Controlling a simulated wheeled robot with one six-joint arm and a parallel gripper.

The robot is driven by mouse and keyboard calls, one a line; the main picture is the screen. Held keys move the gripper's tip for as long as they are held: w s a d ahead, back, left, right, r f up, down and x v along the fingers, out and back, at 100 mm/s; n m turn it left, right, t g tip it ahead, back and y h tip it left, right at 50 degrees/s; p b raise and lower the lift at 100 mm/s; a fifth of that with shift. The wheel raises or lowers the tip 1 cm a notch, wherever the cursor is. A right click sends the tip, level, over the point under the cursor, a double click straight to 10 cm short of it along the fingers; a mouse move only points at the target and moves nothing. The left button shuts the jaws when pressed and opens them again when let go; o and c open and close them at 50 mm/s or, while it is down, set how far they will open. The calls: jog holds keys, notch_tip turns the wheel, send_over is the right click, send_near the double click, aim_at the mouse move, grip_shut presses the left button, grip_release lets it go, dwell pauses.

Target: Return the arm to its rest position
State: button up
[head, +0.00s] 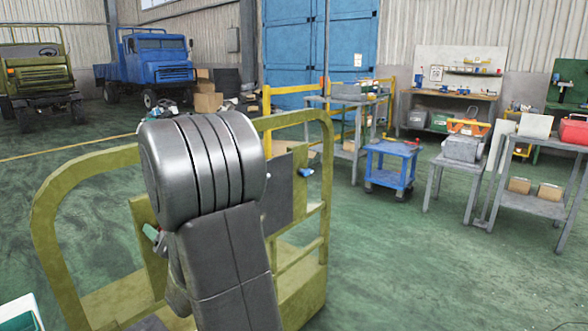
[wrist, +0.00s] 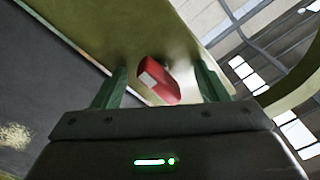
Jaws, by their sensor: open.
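My arm (head: 215,200) rises in the foreground of the head view, a dark grey link with a rounded metallic joint on top. It stands in front of an olive-yellow frame (head: 85,175) and hides part of it. My gripper (wrist: 160,88) shows in the wrist view with its two green fingers apart. A red object with a pale patch (wrist: 158,82) shows between and beyond the fingers, and no finger is seen closed on it. In the head view the gripper is mostly hidden behind the arm.
The olive-yellow frame curves around my arm on both sides. A blue cart (head: 390,168) and grey workbenches (head: 525,203) stand at the right. A blue truck (head: 150,68) is at the back left. Green floor (head: 400,270) is open at the lower right.

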jog(key=n+p, duration=0.3)
jog(key=n, duration=0.2)
jog(key=shift+r+p, duration=0.2)
jog(key=shift+p, duration=0.1)
jog(key=shift+f+n+p, duration=0.1)
jog(key=shift+n+p, duration=0.9)
jog(key=shift+n, duration=0.2)
jog(key=shift+f, duration=0.1)
jog(key=shift+s, duration=0.1)
